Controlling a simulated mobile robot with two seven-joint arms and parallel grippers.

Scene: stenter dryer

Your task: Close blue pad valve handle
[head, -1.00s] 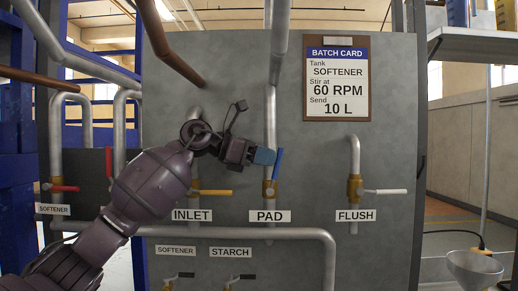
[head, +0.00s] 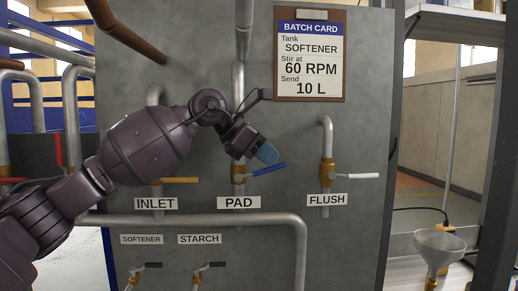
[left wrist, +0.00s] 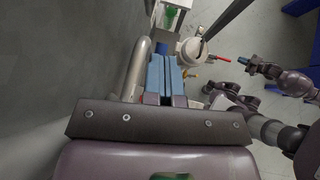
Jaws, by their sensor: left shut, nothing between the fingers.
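The blue PAD valve handle (head: 268,169) sticks out to the right from its brass valve, close to level, its free end tilted slightly up. The valve stands above the PAD label (head: 239,203) on a vertical pipe. My left gripper (head: 267,154) is shut and empty, with its blue fingertips just above the handle; I cannot tell whether they touch. In the left wrist view its fingers (left wrist: 166,76) lie together, and I cannot make out the blue handle there. My right gripper (left wrist: 244,61) shows small in that view; its finger state is unclear.
The yellow INLET handle (head: 180,180) is left of PAD, partly behind my left arm. The white FLUSH handle (head: 357,176) is to the right. A large pipe (head: 200,219) runs below the labels. A batch card (head: 310,55) hangs above; a funnel (head: 440,246) stands lower right.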

